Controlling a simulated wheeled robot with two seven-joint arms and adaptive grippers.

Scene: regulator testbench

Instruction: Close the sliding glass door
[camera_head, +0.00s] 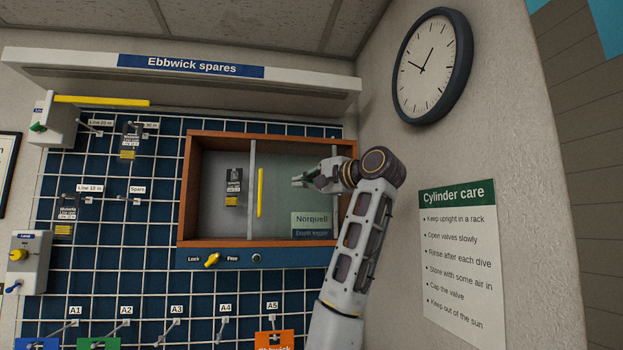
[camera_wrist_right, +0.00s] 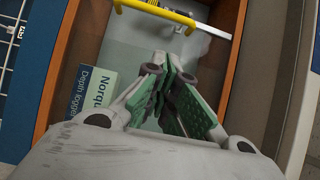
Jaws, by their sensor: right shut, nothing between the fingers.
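The wood-framed cabinet (camera_head: 186,190) hangs on the dark blue grid wall. Its sliding glass door (camera_head: 285,170) is over the right part, with a yellow upright handle (camera_head: 261,192) near the door's left edge. The left part looks uncovered, and a small dark device (camera_head: 233,187) shows inside. My right gripper (camera_head: 298,181) is shut and empty, in front of the glass to the right of the handle, apart from it. In the right wrist view, the green-padded fingers (camera_wrist_right: 165,75) point toward the yellow handle (camera_wrist_right: 155,12) at the top. My left gripper is not in view.
Below the cabinet, a yellow knob (camera_head: 212,260) sits between the words Lock and Free. The side wall with the clock (camera_head: 432,66) and the Cylinder care sign (camera_head: 458,265) is close on the right.

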